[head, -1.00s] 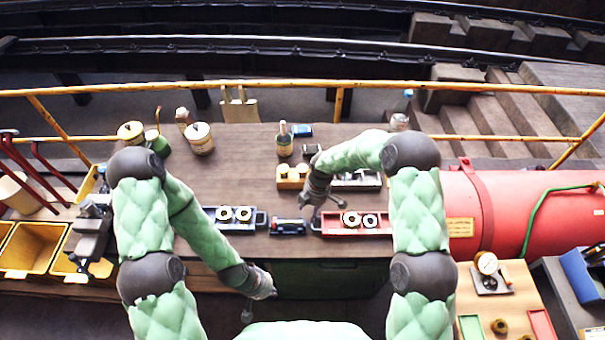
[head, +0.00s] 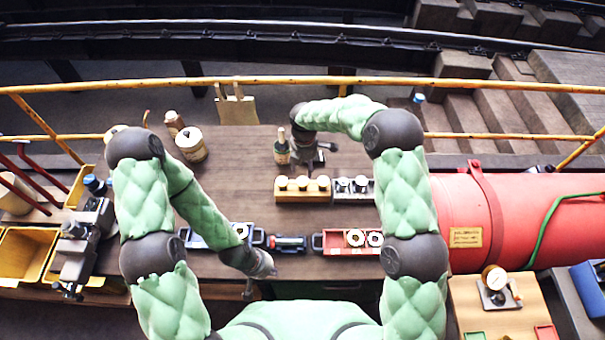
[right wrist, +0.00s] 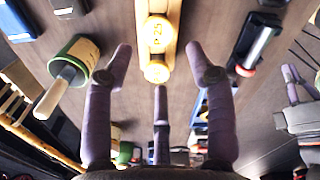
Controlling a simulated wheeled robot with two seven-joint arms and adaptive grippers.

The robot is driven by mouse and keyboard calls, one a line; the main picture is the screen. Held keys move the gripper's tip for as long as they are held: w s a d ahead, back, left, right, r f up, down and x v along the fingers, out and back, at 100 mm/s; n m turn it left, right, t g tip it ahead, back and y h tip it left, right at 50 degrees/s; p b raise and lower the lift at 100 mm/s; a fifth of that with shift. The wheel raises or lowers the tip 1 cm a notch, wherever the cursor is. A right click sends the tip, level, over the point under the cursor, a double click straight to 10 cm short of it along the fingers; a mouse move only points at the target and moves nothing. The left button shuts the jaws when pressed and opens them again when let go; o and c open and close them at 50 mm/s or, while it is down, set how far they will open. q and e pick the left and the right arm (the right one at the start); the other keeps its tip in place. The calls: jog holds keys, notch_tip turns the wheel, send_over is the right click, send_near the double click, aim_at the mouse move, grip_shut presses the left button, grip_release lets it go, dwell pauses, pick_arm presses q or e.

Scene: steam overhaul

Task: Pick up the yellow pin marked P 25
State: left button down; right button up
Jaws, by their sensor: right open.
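A pale yellow block (head: 290,197) on the bench carries several yellow pins (head: 302,183) in a row. In the right wrist view the block runs up the picture, with a marked yellow pin (right wrist: 157,33) and another yellow pin (right wrist: 157,70) nearer. The marking is too small to read surely. My right gripper (head: 318,160) hovers just behind the block's right end. In the wrist view its fingers (right wrist: 160,85) are spread and empty, with the block between and beyond them. My left gripper (head: 250,288) hangs at the bench's front edge; its finger state is unclear.
A grey block with silver pins (head: 350,197) stands directly right of the yellow one. A red tray (head: 318,242) and a blue tray (head: 195,240) with rings lie in front. The bench (head: 235,165) left of the block is clear.

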aim_at(302, 181)
pick_arm(q)
jog(key=shift+w, duration=0.45)
pick_arm(e)
jog(key=shift+w+f, duration=0.3)
jog(key=shift+w, duration=0.15)
jog(key=shift+f, duration=0.35)
pick_arm(q)
jog(key=shift+s+r+p, duration=0.3)
jog(key=shift+r, duration=0.05)
pick_arm(e)
jog(key=f, duration=0.4)
jog(key=shift+s, duration=0.3)
pick_arm(q)
jog(key=shift+w, duration=0.1)
pick_arm(e)
jog(key=shift+w+f, duration=0.15)
pick_arm(q)
jog(key=shift+r+p, duration=0.65)
pick_arm(e)
jog(key=shift+a+f, duration=0.15)
jog(key=shift+f, duration=1.1)
jog(key=shift+a+f, duration=0.1)
jog(key=shift+f, duration=1.15)
jog(key=shift+s, duration=0.2)
jog(key=shift+w, duration=0.1)
grip_shut()
